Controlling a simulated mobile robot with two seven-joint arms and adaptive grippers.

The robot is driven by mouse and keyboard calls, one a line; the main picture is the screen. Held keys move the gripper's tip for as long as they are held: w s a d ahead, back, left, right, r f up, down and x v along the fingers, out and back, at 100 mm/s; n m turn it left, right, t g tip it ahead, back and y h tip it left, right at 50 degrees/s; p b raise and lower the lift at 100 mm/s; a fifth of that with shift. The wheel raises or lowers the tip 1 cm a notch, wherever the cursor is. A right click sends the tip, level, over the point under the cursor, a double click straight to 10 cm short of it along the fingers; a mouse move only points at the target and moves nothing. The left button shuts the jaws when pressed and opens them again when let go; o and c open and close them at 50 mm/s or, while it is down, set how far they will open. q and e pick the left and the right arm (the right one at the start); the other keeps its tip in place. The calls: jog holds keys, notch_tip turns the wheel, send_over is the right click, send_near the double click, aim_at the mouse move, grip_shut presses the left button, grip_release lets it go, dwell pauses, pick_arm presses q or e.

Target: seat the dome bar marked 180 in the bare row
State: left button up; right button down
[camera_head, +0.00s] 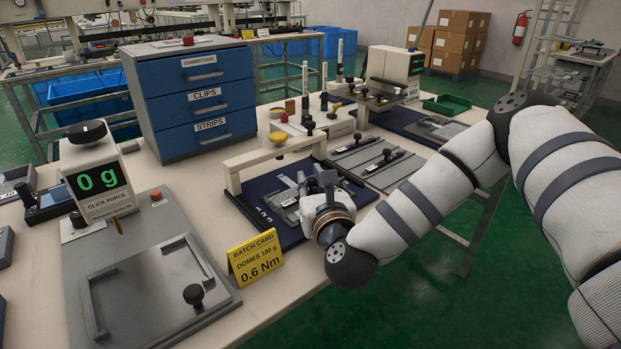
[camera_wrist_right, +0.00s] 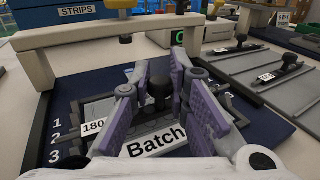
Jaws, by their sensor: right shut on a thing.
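My right gripper (camera_head: 319,182) is over the navy mat (camera_head: 243,196). In the right wrist view its purple-padded fingers (camera_wrist_right: 158,88) are shut on the black knob (camera_wrist_right: 159,92) of the dome bar, whose white label reads 180 (camera_wrist_right: 93,127). The bar is partly hidden by the fingers. Whether it is lifted or touches the fixture is unclear. Row numbers 1, 2 and 3 (camera_wrist_right: 55,140) are printed on the mat's left side. A plate marked Batch (camera_wrist_right: 155,140) lies nearer the wrist camera. The bare row cannot be made out. My left gripper is not in view.
A cream bridge frame (camera_head: 232,176) stands over the mat's far side. Knobbed plates (camera_head: 388,164) lie to the right. A click-force gauge (camera_head: 98,183) showing 0 g is at left, behind a grey press plate (camera_head: 145,285).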

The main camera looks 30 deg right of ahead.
jog(key=shift+f, duration=0.4)
jog(key=c, duration=1.5)
grip_release()
jog(key=shift+o, duration=0.2)
jog(key=v, duration=0.7)
jog(key=shift+s+a, duration=0.1)
jog(key=shift+s, duration=0.15)
